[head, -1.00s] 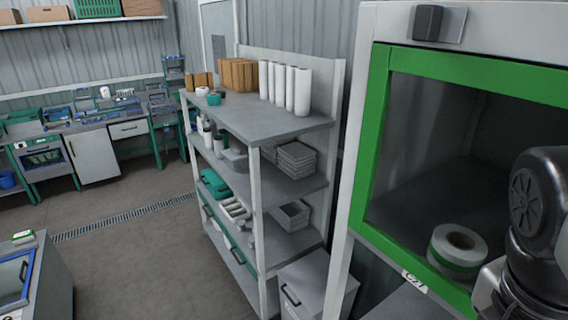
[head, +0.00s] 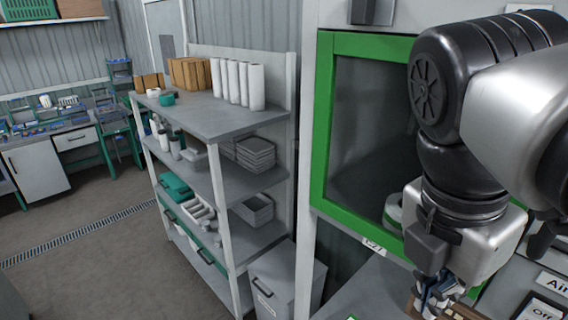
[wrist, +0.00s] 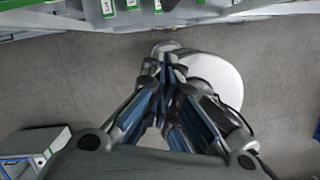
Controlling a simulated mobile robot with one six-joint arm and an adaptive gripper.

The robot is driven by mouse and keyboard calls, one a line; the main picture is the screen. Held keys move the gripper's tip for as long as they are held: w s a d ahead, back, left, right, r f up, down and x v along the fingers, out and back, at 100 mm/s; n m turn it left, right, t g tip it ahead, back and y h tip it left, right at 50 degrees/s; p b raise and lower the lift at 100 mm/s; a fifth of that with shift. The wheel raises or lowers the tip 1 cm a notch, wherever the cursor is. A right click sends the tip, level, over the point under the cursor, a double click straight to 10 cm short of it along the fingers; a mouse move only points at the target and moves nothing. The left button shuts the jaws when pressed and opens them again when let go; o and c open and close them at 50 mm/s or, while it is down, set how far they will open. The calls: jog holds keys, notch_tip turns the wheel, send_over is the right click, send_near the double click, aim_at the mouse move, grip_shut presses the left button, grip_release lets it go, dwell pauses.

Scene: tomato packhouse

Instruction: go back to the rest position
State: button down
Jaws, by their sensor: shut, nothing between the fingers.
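My gripper (head: 440,292) hangs at the lower right of the head view, pointing down below my wrist. In the wrist view my gripper (wrist: 165,75) has its blue-padded fingers together with nothing between them. Grey floor shows beyond the fingertips, with a white rounded shape (wrist: 212,76) behind them that I cannot identify for certain. My arm covers much of the right side of the head view.
Open floor (head: 95,265) lies at left.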

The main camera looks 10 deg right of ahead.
jog(key=a+f+m+t+y+b, duration=0.1)
jog(key=a+f+m+b, duration=0.2)
jog(key=f+m+b, duration=0.4)
jog(key=w+a+f+m+t+y+b, duration=0.1)
jog(key=a+f+m+b, duration=0.2)
jog(key=f, duration=1.8)
jog(key=w+a+f+m+t+b, duration=0.1)
jog(key=a+f+m+t+b, duration=0.1)
jog(key=f+m+b, duration=0.8)
notch_tip(320, 180, down, 4)
jog(key=b, duration=0.8)
jog(key=shift+a+f+m+y, duration=0.15)
jog(key=shift+a+m+y, duration=0.25)
